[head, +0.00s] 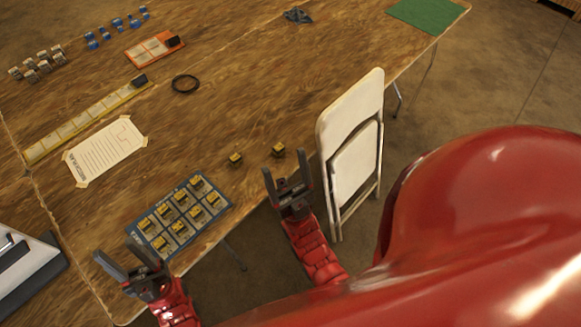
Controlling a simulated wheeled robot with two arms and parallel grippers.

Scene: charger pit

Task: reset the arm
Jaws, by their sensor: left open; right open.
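My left gripper (117,250) is at the lower left of the head view, near the table's front edge. Its two dark fingers are spread, with nothing seen between them. It is in front of the near corner of a blue mat (229,206). My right gripper (284,165) is to the right of the mat, by the table edge. Its fingers are also spread and empty. Two small yellow-and-black blocks lie loose on the table: one (236,159) left of the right gripper, and one (278,149) just beyond its fingertips.
Several similar blocks sit on the mat. A white folding chair (352,120) stands right of my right gripper, close to the table (230,110). A paper sheet (105,152), a long yellow strip (75,128), an orange tray (140,52) and a black ring (185,84) lie farther back.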

